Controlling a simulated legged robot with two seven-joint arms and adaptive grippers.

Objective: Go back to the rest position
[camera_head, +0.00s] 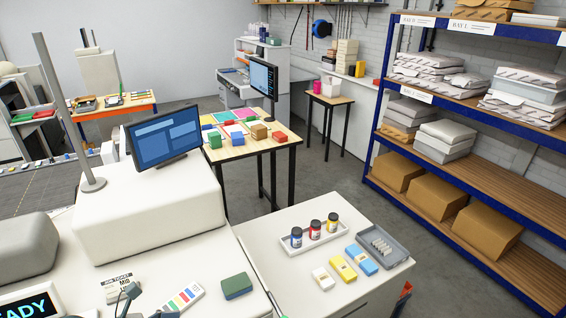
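A small part of a dark grey gripper, which seems to be my left one (130,301), shows at the bottom edge, left of the middle. It is in front of the white machine top (215,265), close to a job ticket (118,283) and left of a colour strip card (182,299). Most of it is cut off by the frame, so I cannot tell whether it is open or shut, or whether it touches anything. My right gripper is not in view.
A green block (236,286) lies right of the card. The white side cabinet (290,265) carries a tray of three ink bottles (315,229), coloured boxes (343,268) and a grey tray (382,247). A monitor (165,136) stands behind. Blue shelving (455,150) is at right, with open floor before it.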

